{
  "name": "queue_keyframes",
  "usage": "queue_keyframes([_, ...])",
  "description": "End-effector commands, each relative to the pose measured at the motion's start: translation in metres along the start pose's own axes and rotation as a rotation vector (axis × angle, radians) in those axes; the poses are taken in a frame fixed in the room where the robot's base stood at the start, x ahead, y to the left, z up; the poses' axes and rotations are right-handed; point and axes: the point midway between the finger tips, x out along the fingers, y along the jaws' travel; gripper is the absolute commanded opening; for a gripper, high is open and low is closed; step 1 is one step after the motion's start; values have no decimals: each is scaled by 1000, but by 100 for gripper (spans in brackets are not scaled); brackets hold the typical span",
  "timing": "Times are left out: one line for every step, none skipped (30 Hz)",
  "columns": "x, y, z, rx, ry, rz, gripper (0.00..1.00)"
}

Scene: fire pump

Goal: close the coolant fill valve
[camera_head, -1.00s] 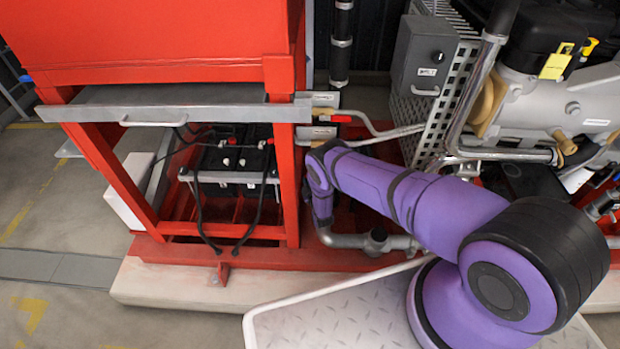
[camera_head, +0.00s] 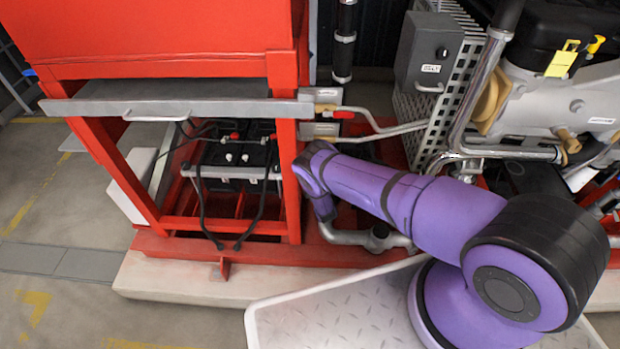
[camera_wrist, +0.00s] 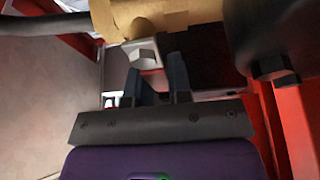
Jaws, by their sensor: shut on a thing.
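In the wrist view a brass valve body (camera_wrist: 165,14) crosses the top, with a silver nut and stem (camera_wrist: 143,52) below it. In the head view my gripper is hidden behind the red frame post and my purple wrist. A brass fitting (camera_head: 325,107) with a red handle (camera_head: 343,115) shows on a pipe just above my wrist. I cannot tell if it is the same valve.
A red frame (camera_head: 288,190) with a grey drawer (camera_head: 190,108) and batteries (camera_head: 236,160) stands left of my arm. A grey control box (camera_head: 428,52) and perforated guard (camera_head: 455,90) are behind. A dark round part (camera_wrist: 272,68) is close right of my gripper.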

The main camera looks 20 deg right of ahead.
Motion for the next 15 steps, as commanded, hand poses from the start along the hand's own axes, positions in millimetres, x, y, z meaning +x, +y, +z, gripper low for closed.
queue_keyframes([-1,-1,0,-7,0,-4,0])
queue_keyframes([-1,-1,0,-9,0,-5,0])
queue_keyframes([-1,-1,0,-11,0,-6,0])
queue_keyframes([-1,-1,0,-12,0,-7,0])
queue_keyframes([-1,-1,0,-13,0,-7,0])
queue_keyframes([-1,-2,0,-14,0,-7,0])
queue_keyframes([-1,-2,0,-14,0,-7,0])
queue_keyframes([-1,-2,0,-14,0,-7,0])
queue_keyframes([-1,-2,0,-14,0,-8,0])
queue_keyframes([-1,-2,0,-14,0,-8,0])
queue_keyframes([-1,-2,0,-14,0,-8,0])
queue_keyframes([-1,-2,0,-14,1,-8,0])
queue_keyframes([-1,-2,0,-14,1,-8,0])
queue_keyframes([-1,-2,0,-14,1,-8,24])
queue_keyframes([-1,-2,0,-14,1,-8,33])
